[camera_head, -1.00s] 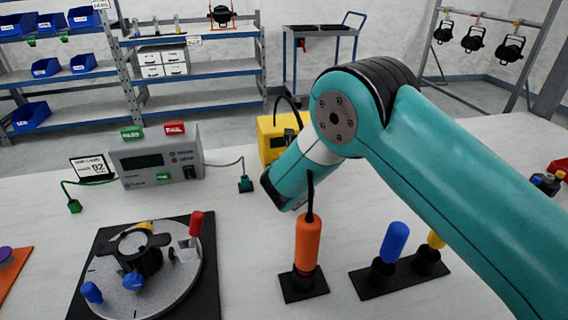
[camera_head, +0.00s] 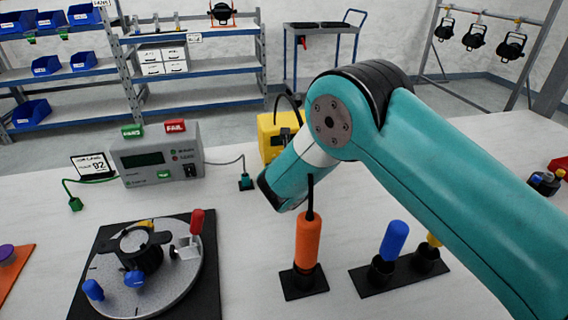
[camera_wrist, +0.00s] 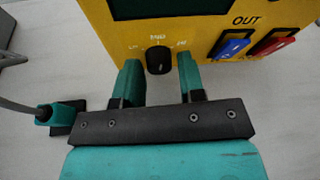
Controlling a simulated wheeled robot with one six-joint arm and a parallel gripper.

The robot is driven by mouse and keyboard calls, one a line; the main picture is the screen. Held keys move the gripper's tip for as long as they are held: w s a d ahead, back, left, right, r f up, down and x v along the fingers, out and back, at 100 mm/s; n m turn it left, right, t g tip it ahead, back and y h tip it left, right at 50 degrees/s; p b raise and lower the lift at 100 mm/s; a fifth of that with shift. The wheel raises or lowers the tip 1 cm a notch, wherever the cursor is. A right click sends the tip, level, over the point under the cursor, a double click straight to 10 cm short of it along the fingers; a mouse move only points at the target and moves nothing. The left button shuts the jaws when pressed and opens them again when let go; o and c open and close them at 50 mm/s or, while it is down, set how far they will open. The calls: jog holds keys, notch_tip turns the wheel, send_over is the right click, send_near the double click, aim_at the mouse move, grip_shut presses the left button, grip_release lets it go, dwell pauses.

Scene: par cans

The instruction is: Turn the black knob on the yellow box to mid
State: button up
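The yellow box (camera_wrist: 107,35) fills the top of the wrist view. In the head view the yellow box (camera_head: 267,140) stands at the back of the table, partly hidden by my arm. The black knob (camera_wrist: 160,62) is on its front, below the printed word MID, with a label to each side. I cannot clearly tell which way its pointer faces. My gripper (camera_wrist: 158,66) is open, with one teal finger left and one right of the knob. A gap shows on both sides, so neither finger appears to touch it.
A blue switch (camera_wrist: 231,46) and a red switch (camera_wrist: 272,42) sit right of the knob under OUT. A green plug (camera_wrist: 60,115) with a grey cable lies at the left. An orange-handled tool (camera_head: 307,240) stands upright in a black holder below my arm.

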jog(key=shift+r, duration=0.1)
notch_tip(320, 180, up, 20)
jog(key=shift+p, duration=0.4)
